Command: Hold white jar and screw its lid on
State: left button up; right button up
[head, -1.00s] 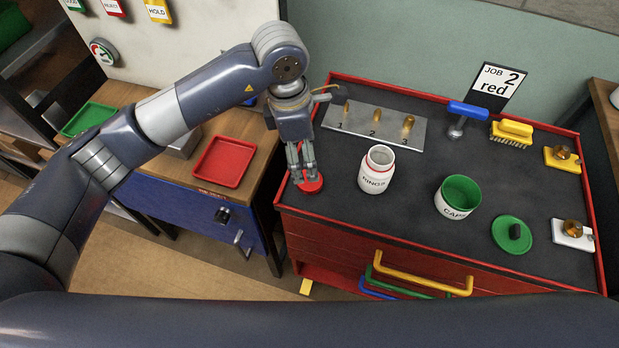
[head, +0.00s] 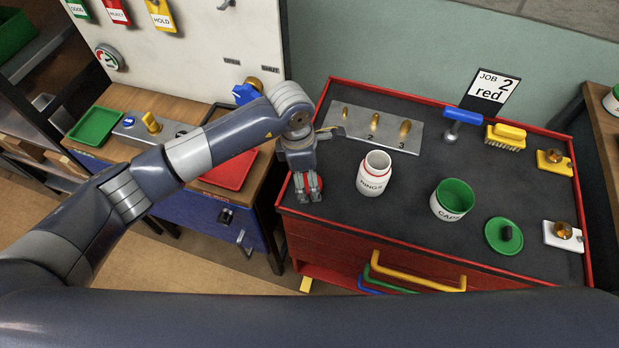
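A white open jar (head: 373,174) lettered RINGS stands upright on the dark top of the red cabinet. A second white jar (head: 447,204), lettered CAPS and green inside, stands to its right, also open. A green round lid (head: 494,234) with a black knob lies flat at the right. A red round object (head: 294,187), perhaps a lid, lies at the cabinet's left edge, mostly hidden behind my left gripper (head: 309,198). That gripper points down over it, left of the RINGS jar. Whether its fingers hold it is not clear. My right gripper is out of view.
A grey plate (head: 358,136) with several brass pegs, a blue-handled tool (head: 454,128) and a yellow brush (head: 503,140) stand behind the jars. Yellow and white blocks line the right edge. A red tray (head: 222,180) lies on the left bench.

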pick_arm(q)
jog(key=shift+d+f, duration=0.1)
jog(key=shift+f, duration=0.55)
jog(key=c, duration=0.9)
jog(key=shift+r, duration=0.1)
